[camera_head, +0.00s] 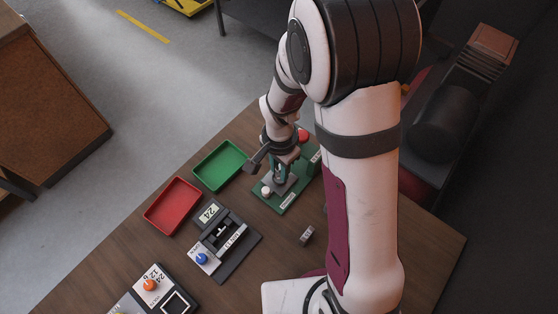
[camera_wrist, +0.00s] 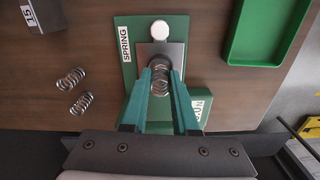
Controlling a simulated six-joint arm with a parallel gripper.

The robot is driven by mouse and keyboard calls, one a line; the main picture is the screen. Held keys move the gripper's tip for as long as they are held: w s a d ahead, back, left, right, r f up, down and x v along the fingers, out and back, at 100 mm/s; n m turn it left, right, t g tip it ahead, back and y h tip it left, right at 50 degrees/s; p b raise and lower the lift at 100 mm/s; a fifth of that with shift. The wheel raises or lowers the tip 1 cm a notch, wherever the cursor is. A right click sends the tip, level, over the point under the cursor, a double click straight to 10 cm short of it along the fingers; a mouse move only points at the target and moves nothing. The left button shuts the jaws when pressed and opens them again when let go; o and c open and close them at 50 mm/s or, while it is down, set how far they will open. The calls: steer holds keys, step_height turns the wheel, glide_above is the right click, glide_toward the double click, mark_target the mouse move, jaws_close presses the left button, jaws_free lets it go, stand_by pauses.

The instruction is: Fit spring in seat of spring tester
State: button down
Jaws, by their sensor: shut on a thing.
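The spring tester is a green base marked SPRING (camera_wrist: 127,70), with a grey plate, a white round button (camera_wrist: 160,30) and a dark round part at the plate's middle. In the head view, the tester (camera_head: 286,203) stands on the table below my gripper (camera_head: 281,172). My gripper (camera_wrist: 160,75) has teal fingers, shut on a silver coil spring (camera_wrist: 160,88) over the plate. The dark round part shows just beyond the spring. I cannot tell whether the spring touches the seat. Two loose silver springs (camera_wrist: 71,78) (camera_wrist: 82,103) lie on the wood left of the tester.
A green tray (camera_head: 220,165) and a red tray (camera_head: 172,206) stand left of the tester. A black device with a blue knob (camera_head: 201,258) is nearer, and another with an orange knob (camera_head: 150,285) is at bottom left.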

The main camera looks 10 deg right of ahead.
steer(key=shift+f, duration=0.75)
stand_by(0.7)
steer(key=shift+c, duration=1)
jaws_free()
steer(key=shift+r, duration=4)
